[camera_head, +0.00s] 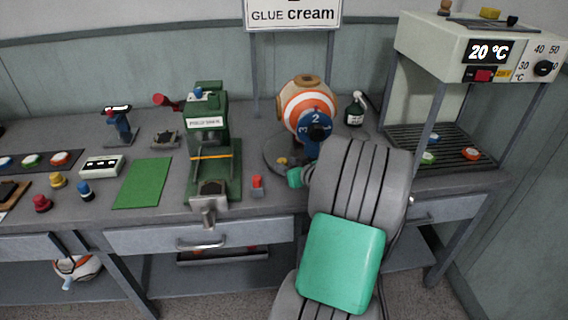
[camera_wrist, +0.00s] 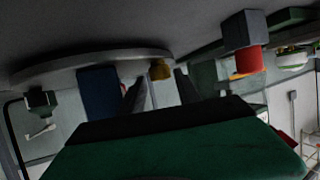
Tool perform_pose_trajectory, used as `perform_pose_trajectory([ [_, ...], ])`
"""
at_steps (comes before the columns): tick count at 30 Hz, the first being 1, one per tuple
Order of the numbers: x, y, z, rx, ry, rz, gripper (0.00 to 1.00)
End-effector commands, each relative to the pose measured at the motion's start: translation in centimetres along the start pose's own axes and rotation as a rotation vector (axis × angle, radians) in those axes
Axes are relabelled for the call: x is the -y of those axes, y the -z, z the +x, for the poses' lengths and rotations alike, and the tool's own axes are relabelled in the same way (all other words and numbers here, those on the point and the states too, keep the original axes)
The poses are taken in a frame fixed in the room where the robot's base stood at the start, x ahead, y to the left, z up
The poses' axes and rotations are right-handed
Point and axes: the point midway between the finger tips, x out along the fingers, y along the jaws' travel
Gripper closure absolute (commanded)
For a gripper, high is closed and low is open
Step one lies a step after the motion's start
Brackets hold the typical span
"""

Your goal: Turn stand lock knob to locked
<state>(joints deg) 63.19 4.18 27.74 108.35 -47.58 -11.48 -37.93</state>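The stand is a round grey base (camera_head: 270,157) on the bench; it carries an orange-and-white striped ball (camera_head: 296,100) and a blue numbered dial (camera_head: 311,130). A small yellow knob (camera_head: 282,161), likely the stand lock knob, sits at the base's front. In the wrist view the knob (camera_wrist: 160,69) shows under the grey stand rim (camera_wrist: 70,66), just beyond and between my two dark fingers. My gripper (camera_head: 293,176) is low in front of the stand, close to the knob. In the wrist view my gripper (camera_wrist: 161,88) looks open, with a gap between its fingers. Any contact with the knob cannot be told.
A red button on a dark block (camera_head: 257,185) stands left of my gripper; it also shows in the wrist view (camera_wrist: 246,62). The green press (camera_head: 210,150) is further left. My arm hides part of the bench.

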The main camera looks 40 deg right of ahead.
Motion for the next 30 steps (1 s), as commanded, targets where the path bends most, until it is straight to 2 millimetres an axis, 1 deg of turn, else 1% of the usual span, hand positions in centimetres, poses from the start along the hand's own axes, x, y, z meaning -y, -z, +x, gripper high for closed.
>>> perform_pose_trajectory([
  [1, 0.1, 0.0, 0.9, 0.001, 0.004, 0.000, 0.60],
  [5, 0.0, 0.0, 2.1, 0.001, 0.000, 0.000, 0.60],
  [13, -0.2, 0.0, 2.3, 0.001, -0.003, 0.002, 0.61],
  [27, -0.1, -0.1, 2.2, 0.002, -0.003, 0.002, 1.00],
  [30, -0.1, -0.1, 2.2, 0.002, -0.003, 0.002, 1.00],
])
